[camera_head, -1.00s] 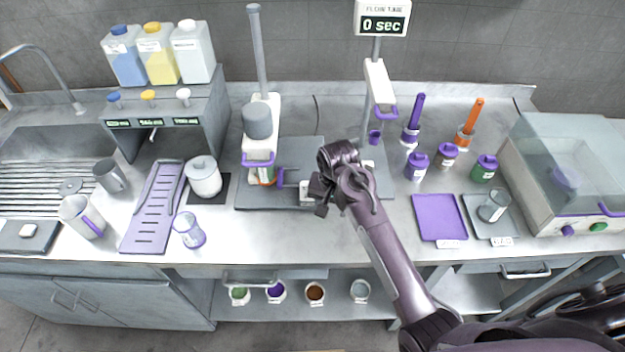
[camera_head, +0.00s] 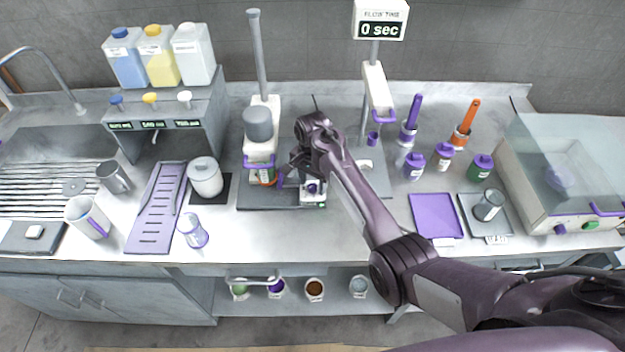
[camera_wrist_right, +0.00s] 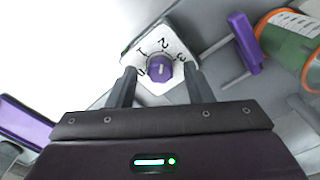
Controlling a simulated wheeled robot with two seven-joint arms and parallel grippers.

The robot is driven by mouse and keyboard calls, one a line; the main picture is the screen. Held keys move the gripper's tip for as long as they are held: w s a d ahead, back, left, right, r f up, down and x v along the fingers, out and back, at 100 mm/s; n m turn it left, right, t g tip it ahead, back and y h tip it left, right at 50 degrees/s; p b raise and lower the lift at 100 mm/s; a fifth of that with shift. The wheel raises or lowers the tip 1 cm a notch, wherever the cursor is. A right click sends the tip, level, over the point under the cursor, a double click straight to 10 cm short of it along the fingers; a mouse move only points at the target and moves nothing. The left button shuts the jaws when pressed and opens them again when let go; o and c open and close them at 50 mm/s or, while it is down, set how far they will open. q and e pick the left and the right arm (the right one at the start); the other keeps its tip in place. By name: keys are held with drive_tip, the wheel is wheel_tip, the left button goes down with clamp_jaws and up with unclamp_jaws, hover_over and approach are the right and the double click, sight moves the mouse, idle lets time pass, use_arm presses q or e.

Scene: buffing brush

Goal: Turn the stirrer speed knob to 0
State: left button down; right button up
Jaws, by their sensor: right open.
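The stirrer speed knob (camera_head: 313,187) is small and purple, on a white dial box at the front of the stirrer's grey base (camera_head: 262,199). In the right wrist view the knob (camera_wrist_right: 160,68) sits on a white dial plate (camera_wrist_right: 133,50) marked 0, 1, 2 and 3. A pale mark shows on the knob; I cannot tell exactly which number it points to. My right gripper (camera_head: 298,172) is just above and behind the knob. In the right wrist view its open fingers (camera_wrist_right: 163,90) stand either side of the knob, with no clear contact. My left gripper is out of view.
The stirrer's purple handle (camera_wrist_right: 232,60) and an orange-and-green container (camera_wrist_right: 290,38) are close right of the dial in the wrist view. A flow timer (camera_head: 381,20) reading 0 sec stands behind. The counter front below the dial is clear.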

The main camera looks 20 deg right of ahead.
drive_tip(key=shift+f, duration=0.35)
drive_tip(key=c, duration=1)
